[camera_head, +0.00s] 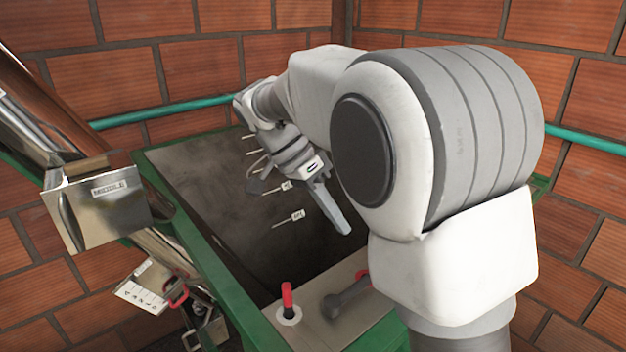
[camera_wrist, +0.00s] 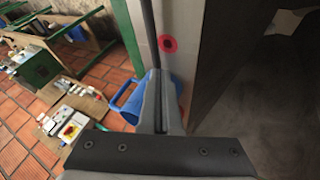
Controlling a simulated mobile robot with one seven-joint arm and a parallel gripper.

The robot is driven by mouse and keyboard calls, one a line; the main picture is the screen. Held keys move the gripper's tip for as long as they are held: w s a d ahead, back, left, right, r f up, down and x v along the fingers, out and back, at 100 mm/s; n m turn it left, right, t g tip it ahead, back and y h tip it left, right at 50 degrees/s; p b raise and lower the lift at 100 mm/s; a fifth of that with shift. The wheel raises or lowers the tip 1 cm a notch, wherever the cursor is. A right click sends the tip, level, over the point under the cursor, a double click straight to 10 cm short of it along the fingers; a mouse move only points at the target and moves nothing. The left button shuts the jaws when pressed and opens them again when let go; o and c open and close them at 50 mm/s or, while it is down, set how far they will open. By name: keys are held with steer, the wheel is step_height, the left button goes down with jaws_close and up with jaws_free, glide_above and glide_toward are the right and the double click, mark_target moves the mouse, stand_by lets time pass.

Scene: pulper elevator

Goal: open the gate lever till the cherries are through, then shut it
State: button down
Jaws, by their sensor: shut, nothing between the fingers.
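A short upright lever with a red grip (camera_head: 287,297) stands in a pale round base on the hopper's front ledge. Beside it is a grey crank-like lever (camera_head: 345,297) with a red end, partly behind my arm. I cannot tell which is the gate lever. My gripper (camera_head: 344,229) is shut and empty, pointing down over the hopper, apart from both levers. In the wrist view, my closed fingers (camera_wrist: 156,76) are near a red round knob (camera_wrist: 167,44) on the pale ledge. The hopper (camera_head: 190,235) has a green rim and a dark interior. No cherries can be made out.
A metal chute (camera_head: 98,205) stands at left. A blue container (camera_wrist: 128,105) and a low board of small items (camera_wrist: 72,122) are on the tiled floor. Brick walls and a teal pipe (camera_head: 160,112) close off the back.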

steer(key=p+v, duration=0.1)
steer(key=v, duration=0.7)
steer(key=s+d+n+t+y, duration=0.35)
steer(key=s+d+n, duration=0.3)
steer(key=s, duration=0.25)
steer(key=s+d+f+n+t+y, duration=0.35)
steer(key=s+f+n, duration=0.25)
steer(key=s, duration=0.5)
step_height(320, 180, up, 2)
steer(key=n+g+y+p, duration=0.2)
steer(key=n+p, duration=0.1)
steer(key=n, duration=0.4)
glide_above(360, 274)
steer(key=s, duration=0.1)
steer(key=x, duration=0.6)
steer(key=d+x, duration=0.1)
steer(key=x, duration=0.2)
steer(key=shift+w+f, duration=0.15)
steer(key=shift+f, duration=0.05)
steer(key=shift+s+d+f+t, duration=0.15)
steer(key=shift+s+d+f, duration=0.1)
steer(key=shift+s+d, duration=0.25)
steer(key=shift+s+d+f+t, duration=0.2)
steer(key=shift+s+d, duration=0.1)
steer(key=shift+s, duration=0.35)
steer(key=shift+s+d+f+p, duration=0.15)
steer(key=shift+s+d+p, duration=0.1)
steer(key=shift+s+p, duration=0.1)
